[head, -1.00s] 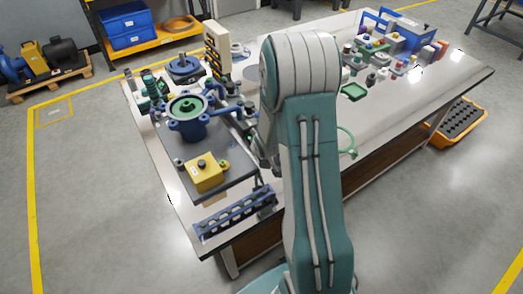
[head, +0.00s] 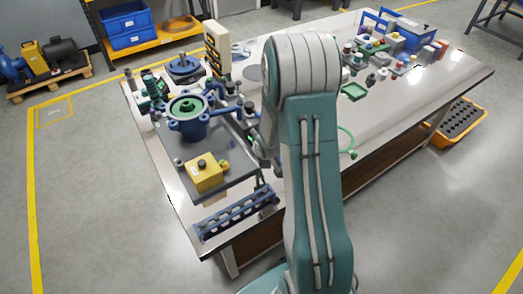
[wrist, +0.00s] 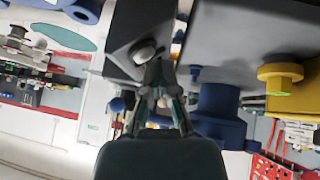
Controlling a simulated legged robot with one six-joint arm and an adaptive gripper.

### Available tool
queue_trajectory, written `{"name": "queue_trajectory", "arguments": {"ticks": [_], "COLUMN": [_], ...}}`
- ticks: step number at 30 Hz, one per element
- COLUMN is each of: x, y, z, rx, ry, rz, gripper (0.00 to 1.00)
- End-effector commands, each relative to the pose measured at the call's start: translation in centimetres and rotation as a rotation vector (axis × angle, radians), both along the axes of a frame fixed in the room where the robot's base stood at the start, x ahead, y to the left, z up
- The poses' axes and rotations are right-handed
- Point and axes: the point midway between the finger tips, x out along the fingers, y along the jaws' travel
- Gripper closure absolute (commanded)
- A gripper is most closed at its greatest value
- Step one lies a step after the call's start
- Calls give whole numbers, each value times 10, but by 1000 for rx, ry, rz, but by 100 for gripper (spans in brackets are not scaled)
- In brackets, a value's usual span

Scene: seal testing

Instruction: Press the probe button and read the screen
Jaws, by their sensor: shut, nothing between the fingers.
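In the wrist view my gripper (wrist: 158,72) is shut and empty. Its fingertips appear close to a round silver button (wrist: 147,51) on the face of a dark grey box (wrist: 125,28); I cannot tell whether they touch it. I cannot tell for sure that this is the probe button. No readable screen shows in either view. In the head view my gripper (head: 262,155) is at the right edge of the dark plate, partly hidden by my arm.
A blue rack (head: 232,213) lies at the bench's front edge. The bench's right middle is mostly clear.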

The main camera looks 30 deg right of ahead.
Motion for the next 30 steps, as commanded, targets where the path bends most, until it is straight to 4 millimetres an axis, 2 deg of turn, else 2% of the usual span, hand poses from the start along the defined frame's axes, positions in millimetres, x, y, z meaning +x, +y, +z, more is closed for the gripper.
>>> {"name": "queue_trajectory", "arguments": {"ticks": [30], "x": [0], "y": [-5], "z": [-5], "rx": [-1], "ry": [0], "rz": [1], "gripper": [100]}}
